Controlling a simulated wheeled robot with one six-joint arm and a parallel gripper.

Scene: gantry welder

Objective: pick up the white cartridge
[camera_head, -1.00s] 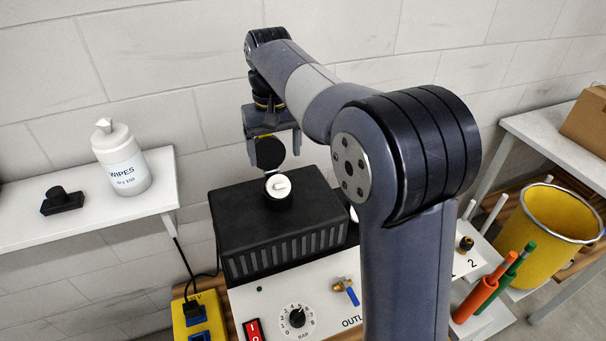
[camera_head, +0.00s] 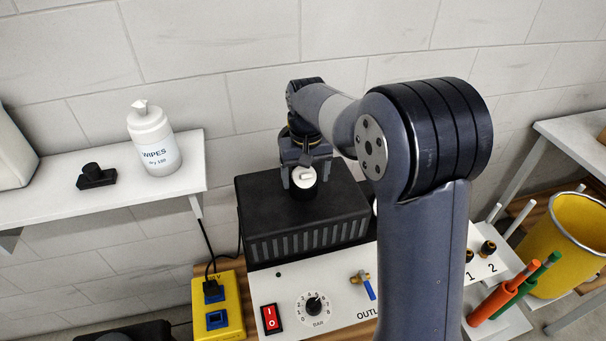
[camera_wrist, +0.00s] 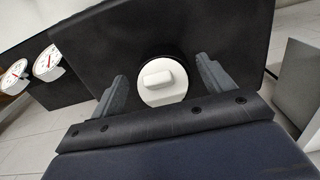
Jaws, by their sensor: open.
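The white cartridge (camera_head: 304,177) is a round white cap with a raised bar across its top. It sits upright in a dark round seat on top of a black ribbed box (camera_head: 262,196). My gripper (camera_head: 304,181) is down at the box top, its fingers one on each side of the cartridge. In the wrist view the cartridge (camera_wrist: 163,91) shows between the two grey fingers of my gripper (camera_wrist: 161,78). The fingers are open, with a gap visible on both sides of the cap. The lower part of the cartridge is hidden in its seat.
A white panel (camera_head: 285,292) with a dial, red switch and blue-handled valve lies in front of the box. A yellow socket box (camera_head: 232,322) stands left of it. A shelf (camera_head: 45,215) holds a wipes bottle (camera_head: 153,140). Two gauges (camera_wrist: 45,62) show in the wrist view.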

